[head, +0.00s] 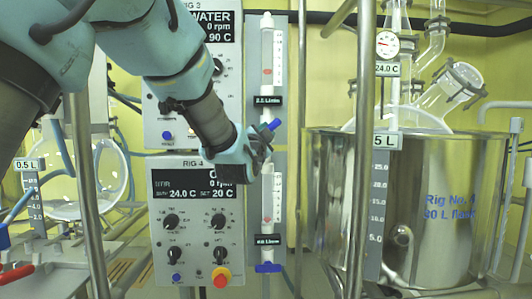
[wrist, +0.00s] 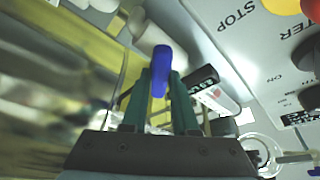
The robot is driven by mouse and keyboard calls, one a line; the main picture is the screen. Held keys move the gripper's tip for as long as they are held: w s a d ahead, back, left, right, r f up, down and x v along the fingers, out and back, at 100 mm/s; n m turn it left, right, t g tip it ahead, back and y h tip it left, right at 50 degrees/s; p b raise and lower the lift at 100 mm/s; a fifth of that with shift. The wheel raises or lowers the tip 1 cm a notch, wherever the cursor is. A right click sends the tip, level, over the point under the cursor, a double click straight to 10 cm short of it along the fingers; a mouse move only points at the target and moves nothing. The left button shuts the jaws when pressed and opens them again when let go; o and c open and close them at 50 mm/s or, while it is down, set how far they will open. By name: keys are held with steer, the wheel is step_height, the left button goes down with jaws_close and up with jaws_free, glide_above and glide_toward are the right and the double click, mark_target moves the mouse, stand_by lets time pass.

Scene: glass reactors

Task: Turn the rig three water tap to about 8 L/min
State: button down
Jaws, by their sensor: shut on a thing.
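The blue tap (head: 270,126) of the upper flow meter (head: 267,50), beside the RIG 3 panel, is tilted, with its blue end pointing up and right. My gripper (head: 262,137) is shut on it. In the wrist view the blue tap (wrist: 161,68) stands between the two green fingers of my gripper (wrist: 160,92). My wrist and fingers hide part of the tap's mount.
The RIG 4 panel (head: 190,260) is just below and left of my gripper. A second flow meter (head: 267,195) with a level blue tap (head: 268,267) is below. A steel pot (head: 440,190) and upright poles (head: 361,140) stand at right.

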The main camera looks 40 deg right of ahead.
steer(key=shift+s+d+f+n+t+y+b, duration=0.15)
steer(key=shift+n+t+b, duration=0.5)
steer(key=shift+n+b, duration=0.7)
steer(key=shift+w+n+t+y+b, duration=0.1)
steer(key=shift+n+t+y+b, duration=0.15)
steer(key=shift+n+t+b, duration=0.75)
steer(key=shift+s+d+f+n+t+y+b, duration=0.1)
steer(key=shift+n+t+y+b, duration=0.15)
steer(key=shift+n+b, duration=1.45)
steer(key=shift+n, duration=0.45)
steer(key=c, duration=0.7)
jaws_free()
steer(key=shift+r, duration=0.1)
steer(key=shift+a, duration=0.1)
steer(key=v, duration=1)
steer(key=shift+s+a+f+b, duration=0.2)
steer(key=shift+s+f+b, duration=0.05)
steer(key=shift+s+b, duration=0.1)
steer(key=shift+w, duration=0.1)
